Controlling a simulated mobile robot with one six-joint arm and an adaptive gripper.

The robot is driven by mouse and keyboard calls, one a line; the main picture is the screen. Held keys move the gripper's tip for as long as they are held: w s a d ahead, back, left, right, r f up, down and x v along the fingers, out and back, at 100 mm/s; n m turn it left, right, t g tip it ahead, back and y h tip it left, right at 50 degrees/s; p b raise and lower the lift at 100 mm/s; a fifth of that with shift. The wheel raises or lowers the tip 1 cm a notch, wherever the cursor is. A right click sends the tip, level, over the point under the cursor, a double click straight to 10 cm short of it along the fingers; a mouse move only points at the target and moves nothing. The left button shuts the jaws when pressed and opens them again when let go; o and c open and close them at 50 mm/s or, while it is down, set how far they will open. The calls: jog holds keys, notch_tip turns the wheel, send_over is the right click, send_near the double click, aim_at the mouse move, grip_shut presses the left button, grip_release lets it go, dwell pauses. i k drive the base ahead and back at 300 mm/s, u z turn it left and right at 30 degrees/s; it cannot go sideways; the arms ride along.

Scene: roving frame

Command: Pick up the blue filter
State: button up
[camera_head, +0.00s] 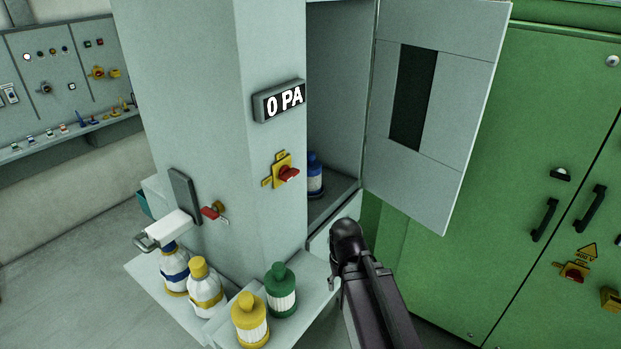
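A blue filter (314,178), shaped like a bottle with a pale band, stands upright on the floor of the open cabinet compartment. Its left side is hidden by the cabinet's front edge. A white filter with a blue band (174,272) stands on the outer shelf at the lower left, partly covered by a white box-like part above it. My dark arm rises from the bottom edge, its rounded end below and right of the compartment opening. I cannot make out my gripper's fingers, and nothing held is visible.
The cabinet door (455,105) stands open to the right. The outer shelf (318,297) also holds a white-and-yellow filter (206,287), a yellow one (249,322) and a green one (281,291). A display (280,101) reads 0 PA. Green cabinets (520,170) stand at right.

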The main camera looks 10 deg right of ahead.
aim_at(313, 167)
jog(key=z, duration=0.05)
jog(key=i, duration=0.9)
jog(key=u, duration=0.05)
